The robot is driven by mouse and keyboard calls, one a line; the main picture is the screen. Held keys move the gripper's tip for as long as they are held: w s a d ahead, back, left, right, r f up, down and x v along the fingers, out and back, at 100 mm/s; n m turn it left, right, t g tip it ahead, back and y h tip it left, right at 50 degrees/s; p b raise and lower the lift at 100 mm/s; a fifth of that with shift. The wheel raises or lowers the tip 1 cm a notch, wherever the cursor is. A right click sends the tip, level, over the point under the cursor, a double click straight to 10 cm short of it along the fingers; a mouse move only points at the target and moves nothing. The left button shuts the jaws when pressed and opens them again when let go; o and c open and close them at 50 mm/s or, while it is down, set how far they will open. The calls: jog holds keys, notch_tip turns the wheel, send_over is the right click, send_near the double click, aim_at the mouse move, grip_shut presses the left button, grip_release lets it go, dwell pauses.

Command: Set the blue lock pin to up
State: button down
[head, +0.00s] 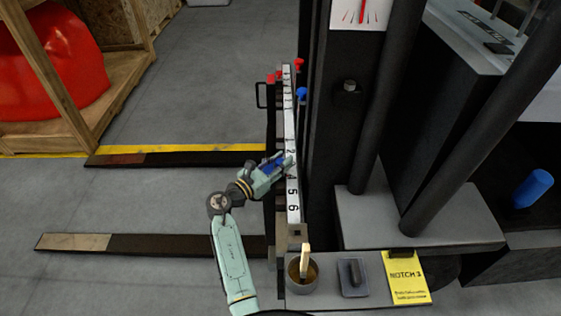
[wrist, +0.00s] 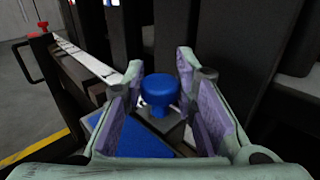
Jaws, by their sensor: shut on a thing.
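A blue lock pin with a rounded knob (wrist: 160,90) stands between my two fingers in the wrist view. A flat blue surface (wrist: 135,142) lies below it, between the finger pads. My gripper (head: 280,164) is at the numbered white strip (head: 291,140), near the 2 to 4 marks, and is shut on the blue lock pin; the exact contact is hard to see. Another blue knob (head: 302,93) stands farther up beside the strip.
Two dark forks (head: 180,158) (head: 170,244) reach left over the floor. Red knobs (head: 298,63) are at the strip's far end. Black mast posts (head: 385,90) stand close on the right. A cup (head: 301,272), a small tray (head: 352,278) and a yellow "NOTCH 3" card (head: 405,277) are in front.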

notch_tip(320, 180, up, 4)
jog(key=p, duration=0.4)
jog(key=shift+f, duration=0.25)
jog(key=c, duration=1.3)
grip_release()
jog(key=shift+c, duration=0.2)
jog(key=shift+o, duration=0.2)
jog(key=shift+a, duration=0.1)
jog(key=v, duration=1.2)
